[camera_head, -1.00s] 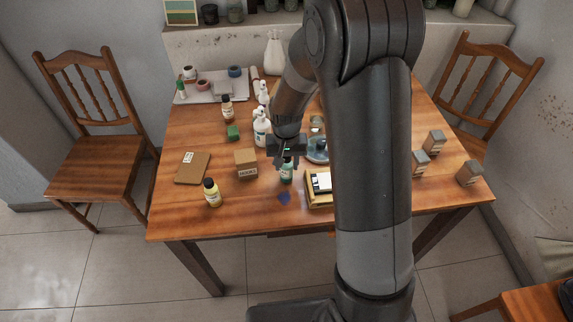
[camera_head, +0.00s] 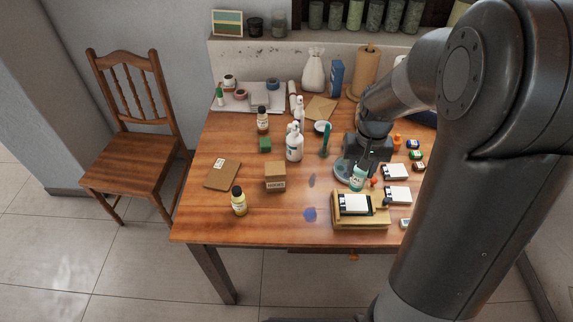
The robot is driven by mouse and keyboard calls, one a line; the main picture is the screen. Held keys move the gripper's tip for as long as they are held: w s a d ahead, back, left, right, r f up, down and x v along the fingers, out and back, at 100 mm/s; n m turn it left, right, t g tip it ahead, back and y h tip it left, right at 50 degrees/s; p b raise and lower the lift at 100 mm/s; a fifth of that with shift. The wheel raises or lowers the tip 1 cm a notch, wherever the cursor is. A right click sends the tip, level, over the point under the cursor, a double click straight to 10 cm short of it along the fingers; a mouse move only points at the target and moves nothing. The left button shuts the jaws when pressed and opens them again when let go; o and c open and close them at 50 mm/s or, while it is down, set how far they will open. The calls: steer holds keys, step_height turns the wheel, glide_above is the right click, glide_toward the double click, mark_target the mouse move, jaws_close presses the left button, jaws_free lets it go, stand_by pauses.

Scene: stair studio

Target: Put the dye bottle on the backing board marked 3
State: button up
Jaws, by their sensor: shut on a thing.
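My gripper (camera_head: 366,163) is shut on a small teal bottle (camera_head: 357,181) with a pale label. It holds the bottle over the right half of the table, just behind a wooden tray, in front of a round grey-blue dish. A yellow bottle (camera_head: 239,204) with a black cap and a brown bottle (camera_head: 263,122) with a dark cap stand further left. A flat brown board (camera_head: 222,175) with a small white label lies at the table's left. A tan board (camera_head: 321,108) lies near the back. No number 3 is readable on either.
A small cardboard box (camera_head: 275,178), green block (camera_head: 265,145) and white pump bottle (camera_head: 294,146) stand between the brown board and my gripper. The wooden tray (camera_head: 361,221) holds a black-and-white item. White cards (camera_head: 397,195) lie right. The front-left table surface (camera_head: 270,225) is mostly clear.

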steer(key=w+a+n, duration=0.3)
steer(key=w+a, duration=0.1)
steer(key=a, duration=0.6)
steer(key=w+a+r+n, duration=0.1)
steer(key=w+a+n, duration=0.3)
steer(key=a, duration=0.6)
steer(key=w+a+n, duration=0.3)
steer(key=w+a, duration=0.2)
steer(key=a, duration=0.4)
steer(key=shift+s+a+f, duration=0.15)
steer(key=shift+a+f, duration=2.55)
steer(key=shift+a, duration=0.25)
steer(key=shift+s+a+f, duration=0.15)
steer(key=shift+a+f, duration=2.55)
steer(key=shift+a, duration=0.25)
steer(key=o, duration=1.1)
steer(key=shift+f, duration=0.15)
steer(key=shift+c, duration=0.2)
